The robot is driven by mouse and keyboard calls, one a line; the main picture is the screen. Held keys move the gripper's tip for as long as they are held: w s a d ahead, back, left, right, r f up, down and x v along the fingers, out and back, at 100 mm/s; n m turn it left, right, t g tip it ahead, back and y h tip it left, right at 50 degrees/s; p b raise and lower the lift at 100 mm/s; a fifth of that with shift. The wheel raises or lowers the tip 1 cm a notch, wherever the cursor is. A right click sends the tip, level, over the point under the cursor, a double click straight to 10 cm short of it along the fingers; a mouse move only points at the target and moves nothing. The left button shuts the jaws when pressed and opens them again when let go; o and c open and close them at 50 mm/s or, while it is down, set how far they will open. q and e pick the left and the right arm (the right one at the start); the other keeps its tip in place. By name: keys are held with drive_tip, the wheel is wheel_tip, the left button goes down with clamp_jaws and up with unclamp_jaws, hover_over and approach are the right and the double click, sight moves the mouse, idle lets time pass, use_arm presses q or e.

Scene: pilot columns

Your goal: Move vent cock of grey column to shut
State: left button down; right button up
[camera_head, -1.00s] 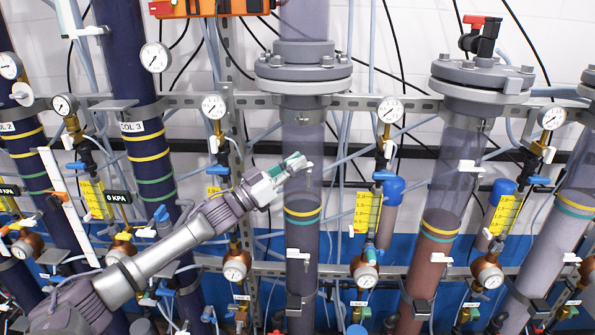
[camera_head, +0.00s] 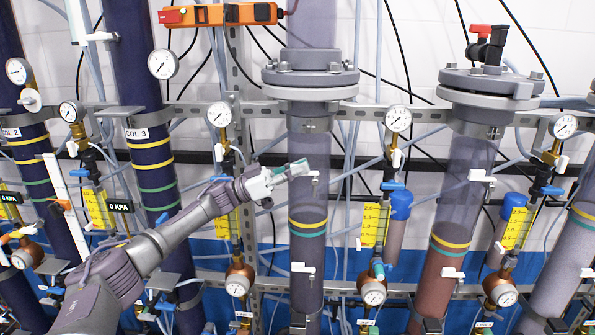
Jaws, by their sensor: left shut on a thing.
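The grey column (camera_head: 308,200) stands in the middle, a clear tube with grey contents, yellow and teal bands and a wide grey flange (camera_head: 310,78) on top. A small white cock (camera_head: 314,178) sits on its front above the bands. It looks like the vent cock, but I cannot be sure. My left gripper (camera_head: 297,167), with teal finger pads, comes in from the lower left. Its fingers are shut at this white cock and hide part of it, so the handle's angle cannot be read. A second white cock (camera_head: 302,268) is lower on the column. My right gripper is not in view.
A brown-filled column (camera_head: 440,270) with a red-handled valve (camera_head: 481,30) stands to the right. Dark blue columns (camera_head: 150,165) stand to the left. Gauges (camera_head: 398,119), yellow scales (camera_head: 375,225) and a metal rail (camera_head: 360,112) crowd around. Several hoses hang behind.

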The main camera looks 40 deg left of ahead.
use_arm(q)
drive_tip(key=c, duration=1.2)
unclamp_jaws()
drive_tip(key=shift+d, duration=0.1)
